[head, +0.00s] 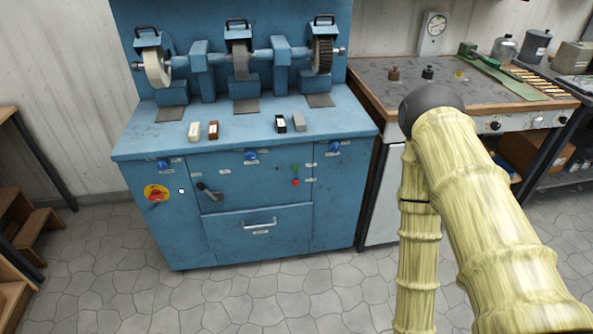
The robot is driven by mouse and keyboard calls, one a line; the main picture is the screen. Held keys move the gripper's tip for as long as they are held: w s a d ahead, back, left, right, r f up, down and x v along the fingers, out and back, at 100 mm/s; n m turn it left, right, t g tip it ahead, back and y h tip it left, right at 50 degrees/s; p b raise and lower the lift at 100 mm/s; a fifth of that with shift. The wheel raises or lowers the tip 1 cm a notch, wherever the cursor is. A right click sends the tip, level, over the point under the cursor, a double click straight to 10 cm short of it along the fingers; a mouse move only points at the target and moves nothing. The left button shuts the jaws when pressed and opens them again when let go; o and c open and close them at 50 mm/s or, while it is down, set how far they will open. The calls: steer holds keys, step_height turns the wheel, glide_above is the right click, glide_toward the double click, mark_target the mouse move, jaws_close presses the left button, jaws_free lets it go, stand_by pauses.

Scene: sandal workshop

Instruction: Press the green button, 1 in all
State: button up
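The small green button (295,168) is on the front panel of the blue grinding machine (262,188), right of its middle. A red button (295,183) sits just below it. Both are small in the head view, and nothing covers them. My arm stands at the right of the picture, with its dark joint in front of the right-hand bench, apart from the machine. My gripper is not in view, so its state does not show.
A red rotary switch on a yellow plate (156,193), a dark lever (208,192) and a drawer (258,223) are on the machine's front. Small blocks lie on its top. Wooden steps (28,222) stand at left. The grey tiled floor (215,298) before the machine is clear.

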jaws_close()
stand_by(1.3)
